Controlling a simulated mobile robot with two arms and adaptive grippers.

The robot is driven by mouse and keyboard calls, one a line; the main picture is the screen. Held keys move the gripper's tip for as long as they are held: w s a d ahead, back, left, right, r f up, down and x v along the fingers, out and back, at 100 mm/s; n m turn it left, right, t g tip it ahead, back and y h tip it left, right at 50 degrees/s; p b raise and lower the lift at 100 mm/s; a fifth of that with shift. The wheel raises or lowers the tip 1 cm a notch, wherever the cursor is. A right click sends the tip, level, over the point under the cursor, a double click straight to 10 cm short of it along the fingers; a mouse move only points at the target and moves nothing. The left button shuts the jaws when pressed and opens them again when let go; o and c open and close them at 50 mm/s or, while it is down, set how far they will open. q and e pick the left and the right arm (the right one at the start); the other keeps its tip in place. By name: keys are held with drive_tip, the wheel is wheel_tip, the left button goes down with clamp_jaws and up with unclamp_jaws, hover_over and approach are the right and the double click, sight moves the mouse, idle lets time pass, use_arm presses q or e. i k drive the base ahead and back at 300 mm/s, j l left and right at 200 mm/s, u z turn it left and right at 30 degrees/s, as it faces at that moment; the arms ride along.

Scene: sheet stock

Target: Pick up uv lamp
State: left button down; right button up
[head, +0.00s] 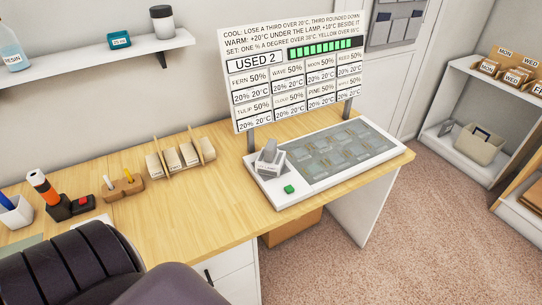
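I cannot tell for sure which thing is the uv lamp. A small grey wedge-shaped device (268,157) sits in a pale holder at the left end of the white panel (282,198) on the wooden desk, and it may be the lamp. Neither of my grippers is in view.
Wooden card racks (180,157) and a wooden pen block (124,187) stand on the desk (200,215). A sign board (294,75) rises behind the panel. Carpet (410,240) is clear at right.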

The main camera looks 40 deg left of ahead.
sight(270, 161)
drive_tip(key=k+u, duration=0.1)
drive_tip(key=u, duration=1.3)
